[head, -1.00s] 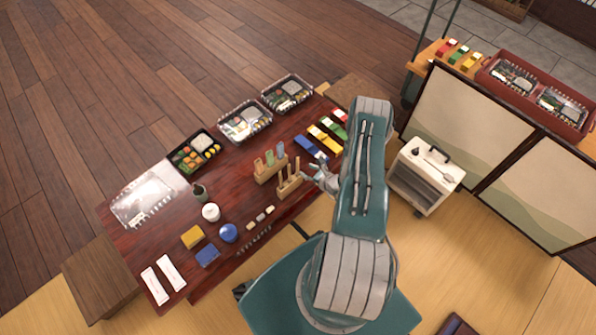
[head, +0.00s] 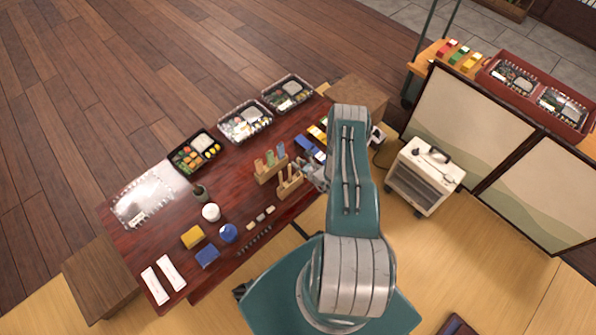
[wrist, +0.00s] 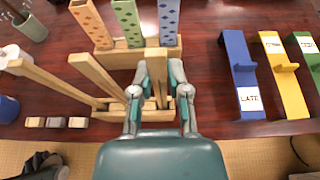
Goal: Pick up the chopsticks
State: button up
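Pale wooden chopsticks (wrist: 92,72) stand in a light wooden rack (wrist: 110,114) in the wrist view. Two lean to the left. Another stick (wrist: 156,58) is upright between my gripper's fingers. My gripper (wrist: 158,68) has a finger on each side of this stick, with the fingers apart; I cannot tell whether either touches it. The stick's lower part is partly hidden by the fingers and palm. In the head view the rack (head: 289,187) is near the table's front edge, with my gripper (head: 312,177) at its right side.
A second rack (head: 271,173) behind holds orange, green and blue patterned pieces. Blue and yellow blocks (wrist: 241,75) lie to the right. Small rests (wrist: 57,122) lie to the left. Bento boxes (head: 245,122) line the table's (head: 232,190) far edge. A white cabinet (head: 425,175) stands right.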

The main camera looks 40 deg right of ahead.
grip_shut()
notch_tip(320, 180, up, 19)
jog(key=shift+f, duration=0.2)
dwell(1.8)
